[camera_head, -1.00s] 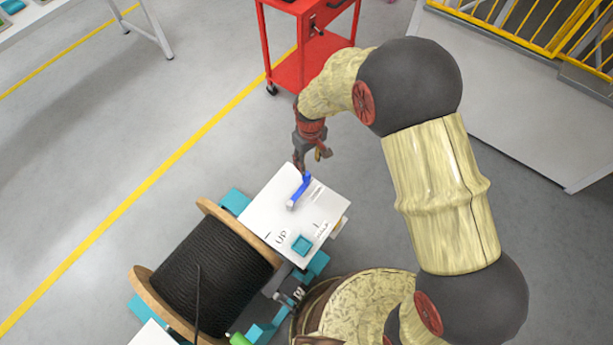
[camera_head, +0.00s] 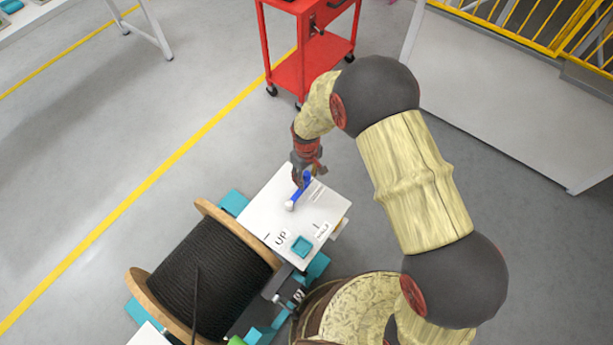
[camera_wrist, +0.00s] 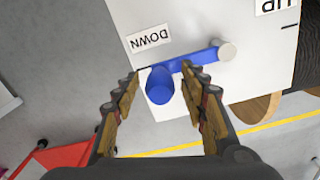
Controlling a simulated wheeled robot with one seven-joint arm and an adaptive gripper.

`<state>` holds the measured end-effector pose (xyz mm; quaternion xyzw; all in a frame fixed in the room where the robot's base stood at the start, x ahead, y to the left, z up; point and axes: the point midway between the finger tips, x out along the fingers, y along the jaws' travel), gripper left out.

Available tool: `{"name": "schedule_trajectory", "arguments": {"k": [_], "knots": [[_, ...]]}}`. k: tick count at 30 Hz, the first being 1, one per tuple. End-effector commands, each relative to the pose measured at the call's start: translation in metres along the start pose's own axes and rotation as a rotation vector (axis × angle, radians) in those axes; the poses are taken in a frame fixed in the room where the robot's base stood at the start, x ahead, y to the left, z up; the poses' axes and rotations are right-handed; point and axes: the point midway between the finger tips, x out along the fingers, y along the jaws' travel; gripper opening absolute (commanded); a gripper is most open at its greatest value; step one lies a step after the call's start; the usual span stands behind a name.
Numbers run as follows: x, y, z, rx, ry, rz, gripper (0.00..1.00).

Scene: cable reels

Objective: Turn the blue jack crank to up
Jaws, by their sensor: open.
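The blue jack crank (camera_head: 299,193) is mounted on a white panel (camera_head: 270,208) and has a pale round hub at one end. In the wrist view the crank (camera_wrist: 190,62) has its arm running from the grey hub at right to a blue knob at left, near the DOWN label (camera_wrist: 150,40). The UP label (camera_head: 281,238) is lower on the panel in the head view. My gripper (camera_head: 307,178) is at the knob end of the crank. In the wrist view my gripper's (camera_wrist: 160,100) two fingers are apart, one on each side of the knob; contact is not clear.
A reel of black cable (camera_head: 208,276) with wooden flanges stands beside the panel, lower left. A red cart (camera_head: 303,62) stands behind. Grey floor is clear at left.

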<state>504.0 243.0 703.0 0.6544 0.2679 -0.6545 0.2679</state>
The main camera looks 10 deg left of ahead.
Motion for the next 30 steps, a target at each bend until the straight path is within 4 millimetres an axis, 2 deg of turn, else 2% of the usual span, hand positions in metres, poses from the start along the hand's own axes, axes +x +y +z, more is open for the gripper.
{"name": "schedule_trajectory", "arguments": {"k": [5, 25, 30], "knots": [[-0.0007, 0.0000, -0.0001, 0.000, 0.000, 0.000, 0.39], [-0.0008, 0.0000, 0.0000, 0.000, 0.000, 0.000, 0.00], [-0.0008, 0.0001, 0.0000, 0.000, 0.000, 0.000, 0.00]]}}
